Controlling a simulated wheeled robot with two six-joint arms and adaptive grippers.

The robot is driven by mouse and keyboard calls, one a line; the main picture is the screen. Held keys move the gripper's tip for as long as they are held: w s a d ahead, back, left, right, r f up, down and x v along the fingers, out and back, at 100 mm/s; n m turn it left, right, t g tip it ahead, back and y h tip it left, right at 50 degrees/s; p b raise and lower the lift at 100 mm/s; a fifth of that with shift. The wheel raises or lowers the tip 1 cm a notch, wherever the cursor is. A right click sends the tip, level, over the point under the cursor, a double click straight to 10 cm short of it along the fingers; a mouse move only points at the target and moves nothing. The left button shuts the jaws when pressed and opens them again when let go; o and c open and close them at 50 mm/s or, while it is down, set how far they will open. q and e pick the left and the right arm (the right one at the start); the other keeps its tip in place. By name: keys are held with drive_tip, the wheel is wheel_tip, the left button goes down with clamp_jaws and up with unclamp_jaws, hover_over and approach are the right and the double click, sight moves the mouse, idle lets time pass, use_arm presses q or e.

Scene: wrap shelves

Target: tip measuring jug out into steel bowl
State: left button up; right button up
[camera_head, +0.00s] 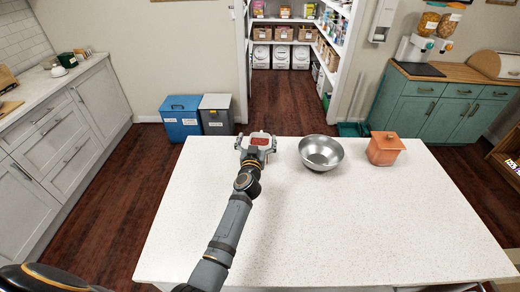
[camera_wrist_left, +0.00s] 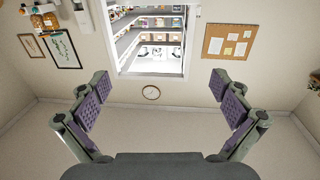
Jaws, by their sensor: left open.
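The steel bowl (camera_head: 321,152) stands upright on the pale speckled table, right of my left gripper; its visible inside looks empty. My left gripper (camera_head: 257,146) is over the table's far left part, with its fingers spread. A small pale thing with a red middle (camera_head: 261,140) shows at its fingers; I cannot tell whether this is the measuring jug or part of the gripper. In the left wrist view the open fingers (camera_wrist_left: 165,105) have nothing visible between them. No measuring jug can be made out for certain. My right gripper is out of view.
The table's (camera_head: 340,230) front and right parts are clear. Blue and grey bins (camera_head: 181,118) stand on the floor beyond the table. A pantry doorway (camera_head: 290,90) lies behind.

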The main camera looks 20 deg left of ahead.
use_arm(q)
drive_tip(key=b, duration=0.5)
approach(261, 135)
drive_tip(key=shift+s+f+b, duration=0.2)
drive_tip(key=shift+f+b, duration=0.25)
drive_tip(key=shift+b, duration=0.4)
drive_tip(key=w, duration=0.2)
drive_tip(key=w+b, duration=0.1)
drive_tip(key=w, duration=0.1)
drive_tip(key=w+a+r+b, duration=0.1)
drive_tip(key=w, duration=0.1)
drive_tip(key=shift+w+a, duration=0.15)
drive_tip(key=shift+w, duration=0.25)
drive_tip(key=shift+w+b, duration=0.25)
drive_tip(key=shift+b, duration=0.05)
drive_tip(key=shift+r, duration=0.15)
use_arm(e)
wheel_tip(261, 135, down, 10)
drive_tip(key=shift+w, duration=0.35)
use_arm(q)
drive_tip(key=shift+s, duration=0.1)
drive_tip(key=shift+c, duration=0.8)
drive_tip(key=shift+r, duration=0.1)
drive_tip(key=c, duration=1.6)
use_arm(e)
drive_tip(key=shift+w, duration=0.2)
